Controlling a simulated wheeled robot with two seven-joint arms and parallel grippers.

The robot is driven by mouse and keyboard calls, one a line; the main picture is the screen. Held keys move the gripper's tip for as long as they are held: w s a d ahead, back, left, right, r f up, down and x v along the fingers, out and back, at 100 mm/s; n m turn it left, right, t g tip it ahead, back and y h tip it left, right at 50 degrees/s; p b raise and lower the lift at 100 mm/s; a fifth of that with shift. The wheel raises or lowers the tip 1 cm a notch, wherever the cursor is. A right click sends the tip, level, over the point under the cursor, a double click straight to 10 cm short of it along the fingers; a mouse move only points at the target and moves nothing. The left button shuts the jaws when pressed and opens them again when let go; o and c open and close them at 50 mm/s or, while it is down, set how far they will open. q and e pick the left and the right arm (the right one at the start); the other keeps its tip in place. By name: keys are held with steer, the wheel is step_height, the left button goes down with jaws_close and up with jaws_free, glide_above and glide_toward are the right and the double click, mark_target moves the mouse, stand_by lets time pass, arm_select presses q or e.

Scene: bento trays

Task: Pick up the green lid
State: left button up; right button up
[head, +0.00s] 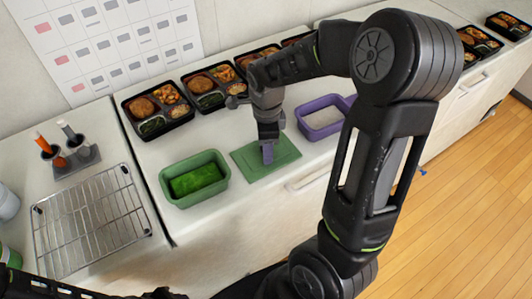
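The flat green lid (286,164) lies on the white counter, between the green container and the purple container. My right gripper (267,156) points down at the lid, with its fingertips over or touching its middle. The fingers overlap in this view, so I cannot tell whether they are open or shut, or whether they grip anything. The wrist and fingers hide part of the lid. Only dark parts of my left arm show along the bottom left edge; its gripper is not visible.
A green container (167,191) with green contents stands left of the lid. A purple container (303,130) with pale contents stands right. Filled bento trays (158,124) line the wall behind. A wire rack (90,222) and a utensil holder (77,162) are at left.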

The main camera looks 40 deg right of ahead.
jaws_close()
stand_by(0.5)
step_height(320, 180, up, 9)
steer(key=shift+b, duration=0.55)
steer(key=shift+r, duration=0.55)
